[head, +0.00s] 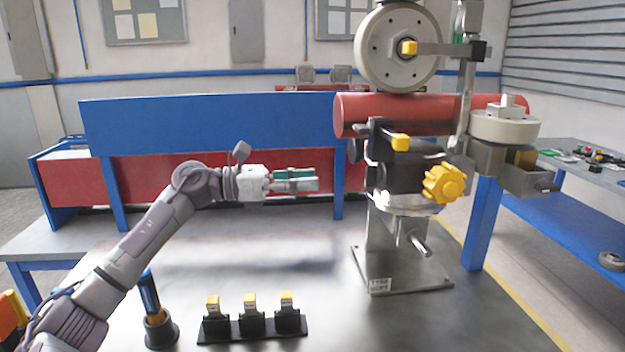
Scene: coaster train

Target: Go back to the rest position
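My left arm reaches in from the lower left. My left gripper (312,181) is above the table, left of the machine, with its grey and green fingers pointing right. The fingers lie close together in this view, and I cannot tell whether they are open or shut. Nothing is clearly seen between them, and it appears apart from the machine. My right gripper is not in view.
A coaster machine (411,197) with a red cylinder, large wheel and yellow knob stands at the right. A black holder (252,330) with three yellow-topped pieces and a blue-handled tool in a stand (152,300) are in front. The grey table (290,255) is clear between them.

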